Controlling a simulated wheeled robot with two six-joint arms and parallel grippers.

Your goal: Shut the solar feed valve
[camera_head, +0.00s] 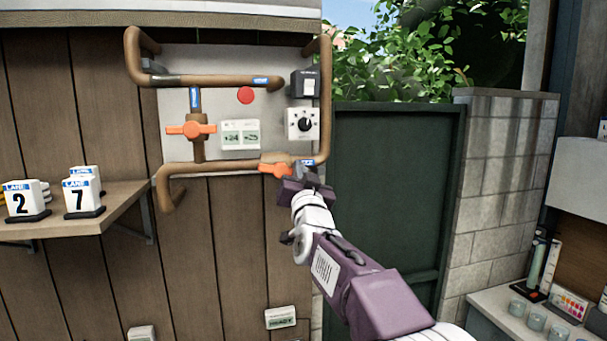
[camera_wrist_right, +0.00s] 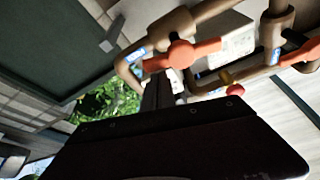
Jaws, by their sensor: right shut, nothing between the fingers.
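Two valves with orange handles sit on brown pipes on the wall panel. The upper handle (camera_head: 192,130) lies across a vertical pipe. The lower handle (camera_head: 275,170) lies roughly along the bottom horizontal pipe, slightly tilted. The small blue and white labels are too small to read, so I cannot tell which valve is the solar feed. My right gripper (camera_head: 308,183) is shut and empty, just right of the lower handle, hiding part of that valve. The wrist view shows this orange handle (camera_wrist_right: 182,54) beyond the dark gripper body; contact cannot be told. My left gripper is not in view.
The panel also holds a red button (camera_head: 245,95), a switch box (camera_head: 305,84), a dial (camera_head: 303,124) and a display (camera_head: 240,135). A shelf (camera_head: 120,205) with lane markers juts out at left. A green door (camera_head: 385,200) stands at right, beside a block wall.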

